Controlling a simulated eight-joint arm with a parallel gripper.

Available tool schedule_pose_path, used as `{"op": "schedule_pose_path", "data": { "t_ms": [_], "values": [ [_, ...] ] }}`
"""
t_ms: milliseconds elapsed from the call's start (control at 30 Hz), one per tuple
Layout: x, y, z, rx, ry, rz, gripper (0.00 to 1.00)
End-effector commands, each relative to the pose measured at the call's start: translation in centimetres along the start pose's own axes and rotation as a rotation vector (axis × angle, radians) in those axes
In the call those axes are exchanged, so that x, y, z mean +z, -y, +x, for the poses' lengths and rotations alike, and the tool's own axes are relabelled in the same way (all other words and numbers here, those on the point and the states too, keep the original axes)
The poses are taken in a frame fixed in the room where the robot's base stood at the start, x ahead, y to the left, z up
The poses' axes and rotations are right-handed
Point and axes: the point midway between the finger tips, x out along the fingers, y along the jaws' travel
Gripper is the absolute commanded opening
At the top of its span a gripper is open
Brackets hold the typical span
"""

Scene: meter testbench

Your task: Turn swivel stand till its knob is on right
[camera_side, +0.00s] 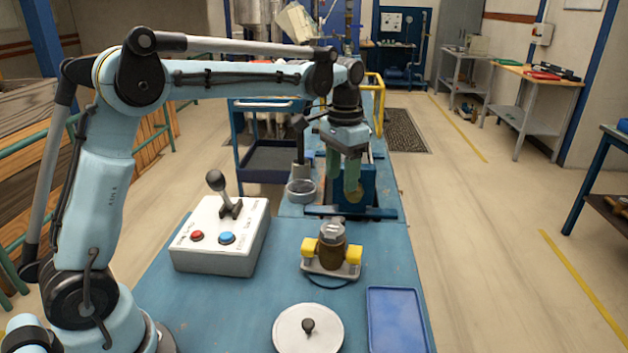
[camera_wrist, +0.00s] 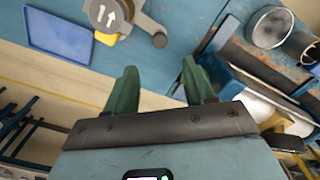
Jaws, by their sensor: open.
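A brass-brown unit with a grey top and yellow end caps (camera_side: 331,255) sits on a grey base on the blue bench; it looks like the swivel stand. From above, the wrist view shows its grey disc with white arrows (camera_wrist: 112,14) and a short arm ending in a round, dull knob-like end (camera_wrist: 160,40). In the side view I cannot make out that end. My gripper (camera_side: 345,175) is open and points down behind the unit, apart from it, in front of a blue fixture. The wrist view shows its two green fingers (camera_wrist: 158,84) spread with nothing between them.
A white control box (camera_side: 218,235) with a lever stands left of the unit. A white round lid with a black knob (camera_side: 308,330) and a blue tray (camera_side: 397,320) lie nearer the camera. A round dish (camera_side: 300,190) and a dark-topped post stand left of my gripper.

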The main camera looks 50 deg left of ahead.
Motion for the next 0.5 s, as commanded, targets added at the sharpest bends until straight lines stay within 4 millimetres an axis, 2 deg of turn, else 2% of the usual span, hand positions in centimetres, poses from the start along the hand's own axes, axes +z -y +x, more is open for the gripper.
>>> {"op": "schedule_pose_path", "data": {
  "t_ms": [300, 500],
  "values": [
    [0.0, 0.0, 5.6, 0.000, -0.001, 0.000, 0.54],
    [0.0, 0.0, 8.6, 0.000, -0.002, 0.000, 0.54]
  ]
}}
